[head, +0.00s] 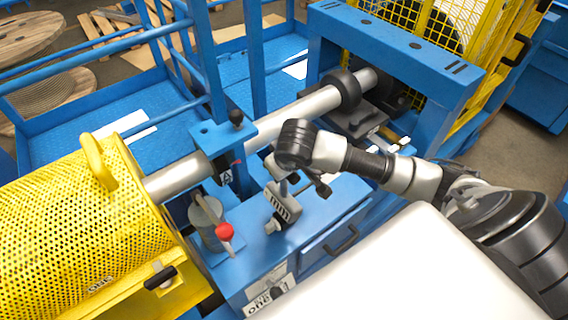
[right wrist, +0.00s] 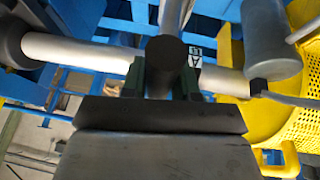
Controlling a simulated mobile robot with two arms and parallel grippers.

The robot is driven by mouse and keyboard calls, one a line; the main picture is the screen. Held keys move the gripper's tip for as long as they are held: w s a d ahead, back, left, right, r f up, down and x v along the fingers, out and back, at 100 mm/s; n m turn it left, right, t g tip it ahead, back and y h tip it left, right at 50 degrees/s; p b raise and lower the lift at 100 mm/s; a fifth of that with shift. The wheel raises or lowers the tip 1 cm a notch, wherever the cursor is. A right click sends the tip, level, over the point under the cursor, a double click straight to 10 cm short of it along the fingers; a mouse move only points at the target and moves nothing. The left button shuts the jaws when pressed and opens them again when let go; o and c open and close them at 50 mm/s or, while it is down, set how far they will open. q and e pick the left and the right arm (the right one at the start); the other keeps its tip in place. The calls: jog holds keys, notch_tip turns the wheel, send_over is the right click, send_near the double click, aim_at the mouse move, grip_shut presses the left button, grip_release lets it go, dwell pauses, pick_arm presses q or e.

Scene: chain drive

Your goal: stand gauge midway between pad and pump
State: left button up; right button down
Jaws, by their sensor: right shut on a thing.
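My right gripper (right wrist: 162,80) is shut on a dark round-ended part with a grey stem (right wrist: 172,18), which seems to be the gauge. In the head view the gripper tips are hard to make out below my black wrist, near a grey ribbed block (head: 283,205). The pump (head: 207,214) seems to be the grey cylinder with a red-knobbed lever, left of the gripper; a grey cylinder (right wrist: 270,45) also shows in the right wrist view. A tag marked A (head: 226,176) is by the shaft bracket. I cannot tell which part is the pad. My left gripper is out of view.
A silver shaft (head: 285,113) runs behind the gripper, from the yellow perforated guard (head: 75,225) to a black collar (head: 342,90). A blue bracket with a black knob (head: 236,117) stands beside it.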

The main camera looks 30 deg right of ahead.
jog(key=c, duration=0.8)
grip_release()
jog(key=shift+s, duration=0.1)
jog(key=shift+c, duration=0.2)
jog(key=shift+r, duration=0.4)
jog(key=b+v, duration=0.1)
jog(key=v, duration=1)
jog(key=shift+s+r, duration=0.15)
jog(key=shift+s, duration=0.05)
jog(key=shift+a, duration=0.1)
